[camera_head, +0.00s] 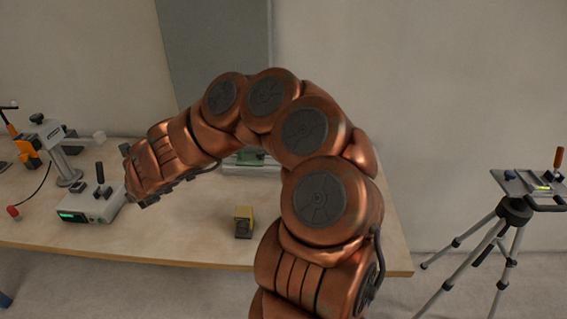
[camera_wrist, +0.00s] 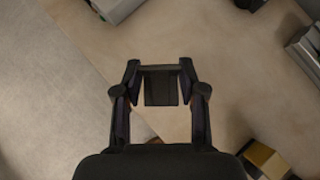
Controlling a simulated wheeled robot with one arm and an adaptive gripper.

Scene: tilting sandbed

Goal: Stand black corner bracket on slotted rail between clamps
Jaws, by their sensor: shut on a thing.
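The black corner bracket (camera_wrist: 160,90) shows in the wrist view as a dark squarish plate between my fingertips. My gripper (camera_wrist: 160,72) is shut on it, over the wooden table. In the head view, my gripper (camera_head: 140,202) is at the left, above the table near the white box; the bracket cannot be made out there. A grey metal fixture (camera_head: 252,158) at the back of the table is partly hidden behind my arm. It shows in the wrist view (camera_wrist: 306,48) at the right edge. I cannot tell whether it is the slotted rail with clamps.
A yellow-and-black block (camera_head: 243,221) stands near the table's front edge. A white box with a green display (camera_head: 90,206) and a stand (camera_head: 62,160) are at the left. A tripod with a plate (camera_head: 525,186) stands right of the table. The front middle of the table is largely clear.

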